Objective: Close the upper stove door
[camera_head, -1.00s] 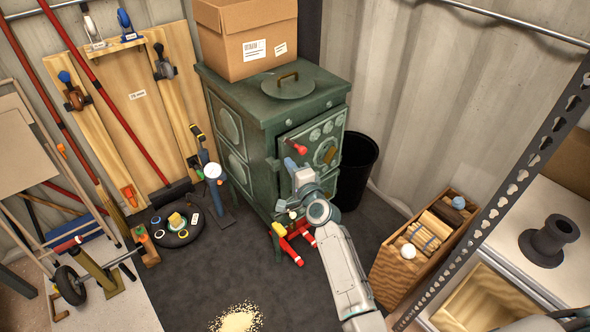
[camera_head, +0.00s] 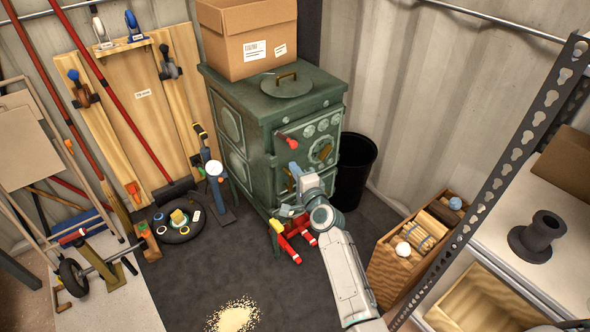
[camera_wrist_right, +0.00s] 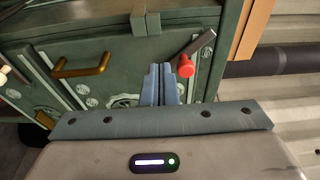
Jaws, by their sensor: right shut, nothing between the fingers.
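The green stove (camera_head: 232,120) stands in the middle of the head view. Its upper stove door (camera_head: 322,142), with round ornaments and a red-tipped handle (camera_head: 289,143), looks nearly flush with the front; I cannot tell whether a narrow gap is left. My right gripper (camera_head: 294,170) is shut and empty, low in front of this door and below the red tip. In the right wrist view its blue fingers (camera_wrist_right: 160,84) point at the green stove front, just beside the red tip (camera_wrist_right: 186,66). Contact is unclear. My left gripper is out of view.
A cardboard box (camera_head: 247,38) sits on the stove top behind a round lid (camera_head: 287,85). Red parts (camera_head: 292,237) lie by the stove's foot. A black bin (camera_head: 355,165) stands right of the stove, a wooden crate (camera_head: 388,265) nearer. Dark floor in front is mostly clear.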

